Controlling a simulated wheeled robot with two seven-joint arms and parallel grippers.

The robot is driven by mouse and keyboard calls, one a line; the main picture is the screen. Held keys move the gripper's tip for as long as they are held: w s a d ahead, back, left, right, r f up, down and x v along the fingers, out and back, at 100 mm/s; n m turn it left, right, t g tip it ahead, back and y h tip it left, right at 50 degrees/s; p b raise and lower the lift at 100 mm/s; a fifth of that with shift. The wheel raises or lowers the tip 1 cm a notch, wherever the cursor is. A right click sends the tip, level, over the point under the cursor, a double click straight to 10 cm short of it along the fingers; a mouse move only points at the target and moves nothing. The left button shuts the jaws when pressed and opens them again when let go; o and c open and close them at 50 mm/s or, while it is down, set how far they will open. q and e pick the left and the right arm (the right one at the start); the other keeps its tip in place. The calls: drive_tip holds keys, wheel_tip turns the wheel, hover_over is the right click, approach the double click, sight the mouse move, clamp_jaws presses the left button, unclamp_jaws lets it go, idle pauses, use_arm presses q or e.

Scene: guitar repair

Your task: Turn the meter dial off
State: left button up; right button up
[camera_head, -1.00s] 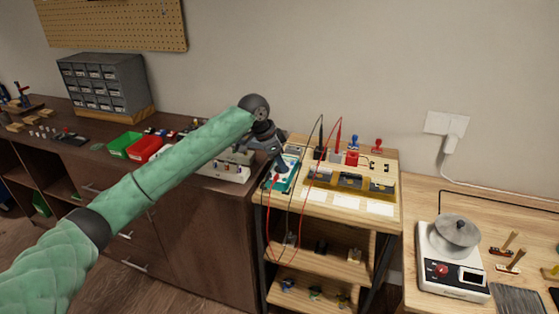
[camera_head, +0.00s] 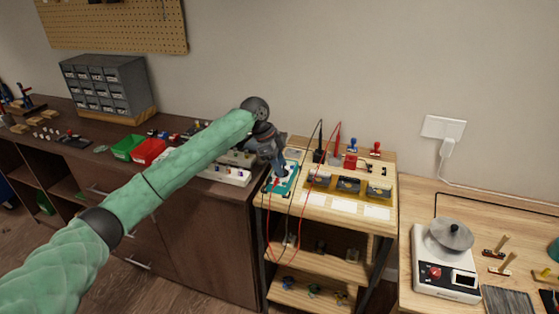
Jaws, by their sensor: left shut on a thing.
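The meter (camera_head: 291,181) is a teal-green device lying at the left end of the wooden shelf top. A red lead and a dark lead run from it. My left gripper (camera_head: 279,172) comes down from above onto the meter and covers its dial. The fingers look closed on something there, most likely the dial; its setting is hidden. My right gripper does not show.
The shelf unit (camera_head: 349,213) also holds black and red probes (camera_head: 337,143), a yellow-edged tray (camera_head: 349,184) and several stamps. A white scale-like device (camera_head: 446,262) sits right.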

use_arm(q)
drive_tip(key=shift+m+g+p, duration=0.3)
drive_tip(key=shift+m+g, duration=0.1)
drive_tip(key=shift+m, duration=0.5)
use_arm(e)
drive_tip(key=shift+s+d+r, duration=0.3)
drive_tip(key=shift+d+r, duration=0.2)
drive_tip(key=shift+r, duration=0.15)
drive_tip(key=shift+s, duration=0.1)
